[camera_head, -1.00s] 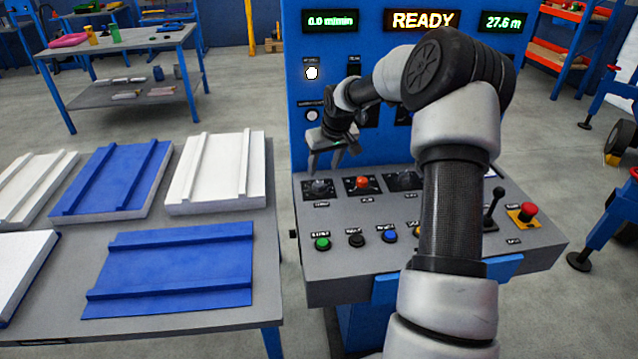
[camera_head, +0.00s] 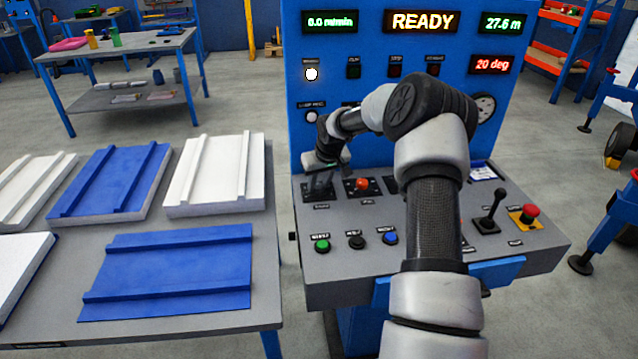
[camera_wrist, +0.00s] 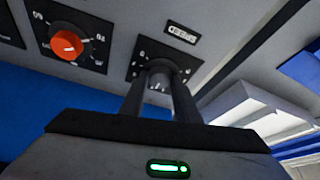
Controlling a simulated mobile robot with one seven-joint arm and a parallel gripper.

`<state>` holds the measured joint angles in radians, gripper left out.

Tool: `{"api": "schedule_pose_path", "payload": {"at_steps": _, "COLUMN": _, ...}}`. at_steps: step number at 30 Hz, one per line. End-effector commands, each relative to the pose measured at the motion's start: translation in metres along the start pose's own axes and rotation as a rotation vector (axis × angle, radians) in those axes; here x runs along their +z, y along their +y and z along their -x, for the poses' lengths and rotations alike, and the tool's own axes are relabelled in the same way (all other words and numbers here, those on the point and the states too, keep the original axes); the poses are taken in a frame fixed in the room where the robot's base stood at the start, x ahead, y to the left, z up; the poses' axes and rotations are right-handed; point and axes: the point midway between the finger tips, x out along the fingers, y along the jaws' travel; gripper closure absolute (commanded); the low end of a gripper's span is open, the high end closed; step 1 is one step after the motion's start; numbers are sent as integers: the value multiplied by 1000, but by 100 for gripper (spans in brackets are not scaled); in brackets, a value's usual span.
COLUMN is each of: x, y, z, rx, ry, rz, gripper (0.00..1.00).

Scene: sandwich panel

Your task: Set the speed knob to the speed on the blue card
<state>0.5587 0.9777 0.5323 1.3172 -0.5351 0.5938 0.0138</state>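The leftmost dial, a black knob (camera_wrist: 158,82) on a dark square scale plate, shows in the wrist view between my fingers; its scale numbers are too small to read. My gripper (camera_head: 319,188) points down over this dial in the head view. In the wrist view my gripper (camera_wrist: 160,74) has its two fingers apart, one on each side of the knob; I see no clear contact. A white card with blue edging (camera_head: 483,172) lies at the panel's back right, its writing unreadable. The speed display (camera_head: 330,21) reads 0.0 m/min.
A red-orange knob (camera_head: 362,184) sits right beside the dial. Green (camera_head: 321,245), black and blue buttons line the front. A lever (camera_head: 490,212) and red emergency button (camera_head: 528,210) stand at right. A table with panels (camera_head: 262,290) is at left.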

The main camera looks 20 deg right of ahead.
Motion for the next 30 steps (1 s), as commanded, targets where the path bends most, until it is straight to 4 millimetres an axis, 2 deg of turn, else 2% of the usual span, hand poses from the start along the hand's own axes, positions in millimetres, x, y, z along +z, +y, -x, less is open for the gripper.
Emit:
{"api": "schedule_pose_path", "payload": {"at_steps": 1, "x": 0, "y": 0, "z": 0, "rx": 0, "ry": 0, "rz": 0, "gripper": 82}}
{"api": "schedule_pose_path", "payload": {"at_steps": 3, "x": 0, "y": 0, "z": 0, "rx": 0, "ry": 0, "rz": 0, "gripper": 93}}
{"api": "schedule_pose_path", "payload": {"at_steps": 11, "x": 0, "y": 0, "z": 0, "rx": 9, "ry": 0, "rz": -19, "gripper": 93}}
{"api": "schedule_pose_path", "payload": {"at_steps": 17, "x": 0, "y": -2, "z": -1, "rx": 43, "ry": 0, "rz": -95, "gripper": 93}}
{"api": "schedule_pose_path", "payload": {"at_steps": 30, "x": -1, "y": -5, "z": -2, "rx": 189, "ry": 2, "rz": -447, "gripper": 93}}
